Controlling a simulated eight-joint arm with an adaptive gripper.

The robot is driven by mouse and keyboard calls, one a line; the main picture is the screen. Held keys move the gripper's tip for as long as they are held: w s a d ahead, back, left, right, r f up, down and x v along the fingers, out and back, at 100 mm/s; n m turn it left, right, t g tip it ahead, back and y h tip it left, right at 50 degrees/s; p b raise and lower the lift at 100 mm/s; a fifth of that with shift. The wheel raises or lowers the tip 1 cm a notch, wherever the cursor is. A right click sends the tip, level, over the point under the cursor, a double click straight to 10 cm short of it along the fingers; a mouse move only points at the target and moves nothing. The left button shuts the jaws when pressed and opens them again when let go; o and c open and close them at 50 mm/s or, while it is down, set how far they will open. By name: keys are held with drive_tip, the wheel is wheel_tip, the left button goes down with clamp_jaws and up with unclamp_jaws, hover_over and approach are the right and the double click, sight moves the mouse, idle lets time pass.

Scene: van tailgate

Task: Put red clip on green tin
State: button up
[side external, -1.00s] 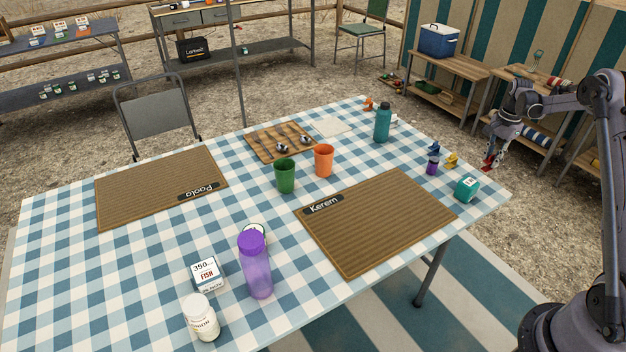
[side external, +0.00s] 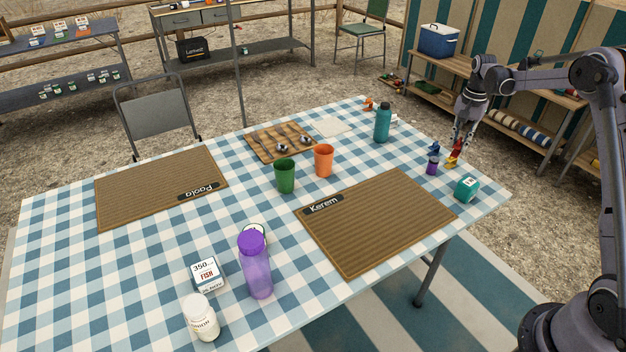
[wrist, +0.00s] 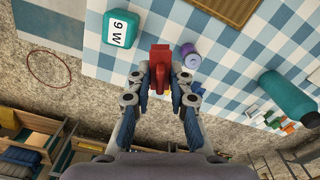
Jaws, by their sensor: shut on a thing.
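The red clip (wrist: 160,60) is between the fingertips of my gripper (wrist: 161,80), which is shut on it. In the side view the clip (side external: 455,154) hangs below my gripper (side external: 462,143), in line with the yellow clip; I cannot tell how high it is above the table. The green tin (side external: 467,188), teal-green with a white label, stands near the table's right corner, in front of the gripper. In the wrist view the tin (wrist: 119,27) is left of the clip and apart from it.
A small purple-lidded jar (side external: 432,167), a yellow clip (side external: 450,163) and a blue clip (side external: 434,148) are close to my gripper. A teal bottle (side external: 383,123) stands farther left. A brown placemat (side external: 380,222) lies left of the tin. The table edge is close by.

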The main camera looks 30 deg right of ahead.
drive_tip(key=w+a+r+n, duration=0.1)
drive_tip(key=w+a+n, duration=0.25)
drive_tip(key=a, duration=0.65)
drive_tip(key=w+a+r+n, duration=0.15)
drive_tip(key=w+a, duration=0.25)
drive_tip(key=a, duration=0.6)
drive_tip(key=w+a+n, duration=0.3)
drive_tip(key=a+n, duration=0.1)
drive_tip(key=a, duration=0.6)
drive_tip(key=s+a+r+n, duration=0.2)
drive_tip(key=a+n, duration=0.3)
drive_tip(key=a, duration=1.4)
drive_tip(key=a+f, duration=0.2)
drive_tip(key=a, duration=0.2)
drive_tip(key=a+f, duration=0.2)
drive_tip(key=a, duration=0.2)
drive_tip(key=w+a+f, duration=0.1)
drive_tip(key=a+f, duration=0.1)
drive_tip(key=a, duration=0.2)
drive_tip(key=shift+f, duration=0.35)
drive_tip(key=shift+a+f, duration=0.15)
drive_tip(key=shift+f, duration=1.95)
drive_tip(key=shift+f, duration=0.15)
drive_tip(key=o, duration=0.8)
drive_tip(key=shift+o, duration=0.2)
